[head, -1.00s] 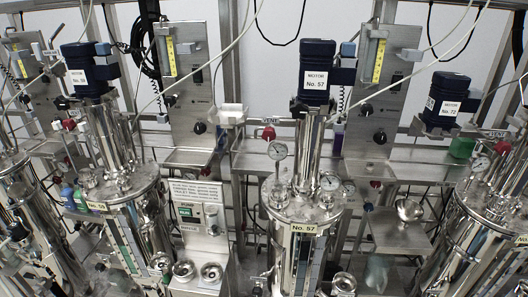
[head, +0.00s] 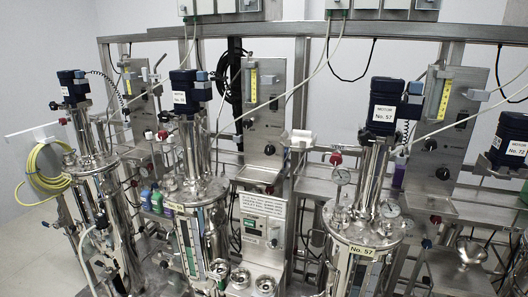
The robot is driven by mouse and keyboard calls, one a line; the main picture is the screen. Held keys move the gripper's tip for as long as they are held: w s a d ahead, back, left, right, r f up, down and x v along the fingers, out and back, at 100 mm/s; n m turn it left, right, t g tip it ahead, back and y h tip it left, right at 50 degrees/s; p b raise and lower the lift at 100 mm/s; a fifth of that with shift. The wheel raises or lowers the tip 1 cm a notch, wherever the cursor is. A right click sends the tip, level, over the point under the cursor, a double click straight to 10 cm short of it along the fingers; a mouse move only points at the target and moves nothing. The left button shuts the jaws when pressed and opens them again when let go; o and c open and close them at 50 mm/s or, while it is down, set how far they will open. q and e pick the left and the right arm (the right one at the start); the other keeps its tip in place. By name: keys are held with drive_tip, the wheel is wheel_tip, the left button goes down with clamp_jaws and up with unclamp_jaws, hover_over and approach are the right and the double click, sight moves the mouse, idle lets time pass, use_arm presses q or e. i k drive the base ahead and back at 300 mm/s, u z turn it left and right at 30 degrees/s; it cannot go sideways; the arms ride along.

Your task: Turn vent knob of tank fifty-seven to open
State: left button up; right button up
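Tank fifty-seven (head: 352,232) is a shiny steel vessel right of centre, with a yellow "No. 57" label (head: 362,250). A blue motor (head: 383,113) marked No. 57 tops its column. A red knob (head: 336,158) sits on the rail just behind and left of the tank's column, above a round gauge (head: 342,176). Small lettering by this knob is too small to read now; an earlier frame shows a "VENT" tag there. Which way the knob is set cannot be told. Neither of my grippers is in view.
Another motor-topped tank (head: 195,190) stands to the left, with a further one beyond it. Motor No. 72 (head: 512,140) is at the right edge. A yellow hose (head: 42,165) hangs at far left.

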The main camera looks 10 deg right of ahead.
sight(336, 160)
drive_tip(key=u, duration=1.05)
drive_tip(key=i, duration=1.05)
drive_tip(key=z, duration=0.65)
